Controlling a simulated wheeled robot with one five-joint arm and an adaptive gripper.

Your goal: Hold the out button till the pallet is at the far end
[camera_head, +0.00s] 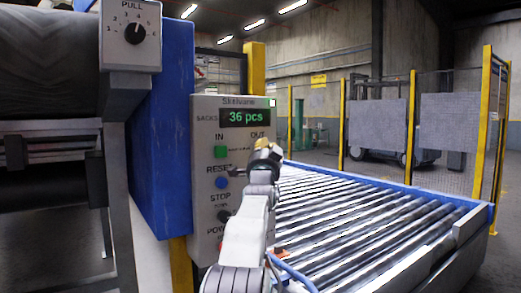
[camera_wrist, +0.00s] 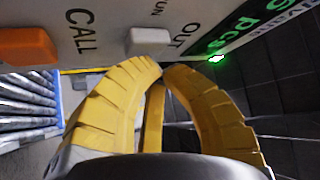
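The control panel (camera_head: 205,115) shows "36 pcs" on its display, with IN and OUT labels below it. In the head view my gripper (camera_head: 264,155) is in front of the spot under OUT and hides the button there. In the wrist view a white button (camera_wrist: 150,40) sits beside the OUT label, looking unlit. My gripper (camera_wrist: 160,70) has its yellow fingertips together, empty, right by this button. I cannot tell whether they touch or press it. No pallet is visible on the roller conveyor (camera_head: 355,220).
An orange button (camera_wrist: 28,45) marked CALL is near the white one. A green button (camera_head: 221,152) is under IN, and a blue button (camera_head: 222,183) is by RESET. A green lamp (camera_wrist: 216,58) glows at the panel edge. A blue post (camera_head: 165,130) stands left; fencing (camera_head: 410,125) stands behind the rollers.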

